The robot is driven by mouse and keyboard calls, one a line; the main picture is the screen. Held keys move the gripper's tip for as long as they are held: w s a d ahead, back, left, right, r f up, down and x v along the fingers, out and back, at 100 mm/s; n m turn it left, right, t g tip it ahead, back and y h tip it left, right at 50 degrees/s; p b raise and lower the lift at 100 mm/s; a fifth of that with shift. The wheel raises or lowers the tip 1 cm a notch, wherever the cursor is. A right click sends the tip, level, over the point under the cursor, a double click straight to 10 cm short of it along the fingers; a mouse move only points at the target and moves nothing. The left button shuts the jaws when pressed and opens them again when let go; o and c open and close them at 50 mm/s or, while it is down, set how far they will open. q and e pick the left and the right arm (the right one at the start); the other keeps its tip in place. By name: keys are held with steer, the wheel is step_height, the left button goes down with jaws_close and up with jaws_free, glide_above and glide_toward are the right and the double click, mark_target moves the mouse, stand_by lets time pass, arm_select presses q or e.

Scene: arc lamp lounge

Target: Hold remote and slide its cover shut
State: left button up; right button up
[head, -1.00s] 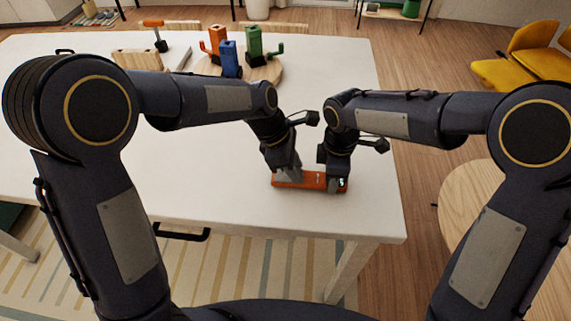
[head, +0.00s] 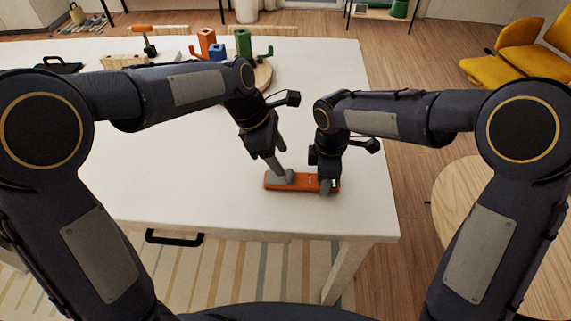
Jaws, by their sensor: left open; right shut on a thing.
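The orange remote (head: 304,181) lies flat near the white table's front right corner, long side running left to right. My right gripper (head: 327,187) is shut on its right end and hides part of it. My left gripper (head: 281,160) is open above the remote's left part, its fingers spread, one pointing down close to the top face. A grey patch (head: 286,177) shows on the remote there. I cannot tell whether it is the cover or whether the finger touches it.
A round wooden board (head: 263,78) with orange, blue and green pieces stands at the back of the white table (head: 190,185). An orange-handled tool (head: 145,38) is further left. A round wooden table (head: 470,210) stands at the right. The table's front left is clear.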

arm_select(q)
steer(key=v, duration=0.6)
steer(key=shift+r, duration=0.3)
steer(key=shift+a, duration=0.1)
arm_select(e)
steer(key=o, duration=1.1)
steer(key=shift+o, duration=0.2)
steer(key=shift+r, duration=0.15)
